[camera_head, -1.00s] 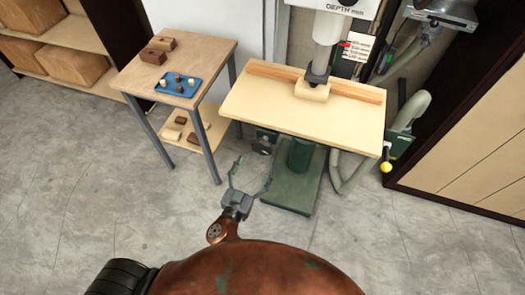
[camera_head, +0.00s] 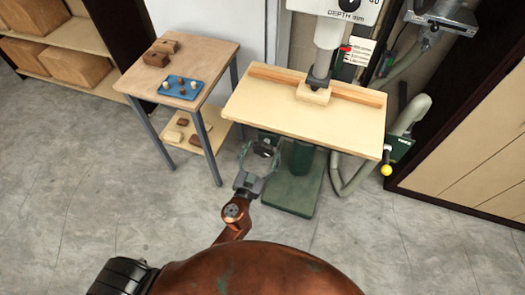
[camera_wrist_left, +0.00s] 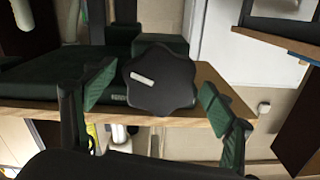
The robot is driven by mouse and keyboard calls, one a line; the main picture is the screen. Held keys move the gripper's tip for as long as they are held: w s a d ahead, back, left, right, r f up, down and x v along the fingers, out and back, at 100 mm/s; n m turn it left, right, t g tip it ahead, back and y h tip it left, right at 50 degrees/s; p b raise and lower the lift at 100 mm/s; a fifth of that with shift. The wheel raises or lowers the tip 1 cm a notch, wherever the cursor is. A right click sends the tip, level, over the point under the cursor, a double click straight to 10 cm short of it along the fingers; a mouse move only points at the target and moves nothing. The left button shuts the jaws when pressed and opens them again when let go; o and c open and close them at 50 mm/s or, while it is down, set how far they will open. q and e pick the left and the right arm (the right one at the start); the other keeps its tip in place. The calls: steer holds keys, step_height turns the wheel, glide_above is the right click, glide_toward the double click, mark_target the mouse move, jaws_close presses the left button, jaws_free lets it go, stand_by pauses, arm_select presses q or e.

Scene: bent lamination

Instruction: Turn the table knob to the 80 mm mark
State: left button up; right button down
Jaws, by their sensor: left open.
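The table knob (camera_wrist_left: 163,80) is a dark lobed knob with a pale pointer line, seen face-on in the left wrist view. In the head view the knob (camera_head: 263,150) is small, below the front edge of the machine's wooden table (camera_head: 290,120). My left gripper (camera_head: 259,157) is open, with its fingers on either side of the knob. The depth dial (camera_head: 349,4) is cut off at the top; no 80 mark shows. My right gripper is not in view.
A wooden block (camera_head: 312,93) sits under the spindle (camera_head: 322,65) against a fence. A side table (camera_head: 213,60) with a blue tray (camera_head: 178,93) stands to the left. A yellow-knobbed handle (camera_head: 386,170) sticks out at right. The front floor is clear.

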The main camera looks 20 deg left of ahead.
arm_select(q)
steer(key=c, duration=1.1)
steer(key=shift+m, duration=0.7)
steer(key=o, duration=1.1)
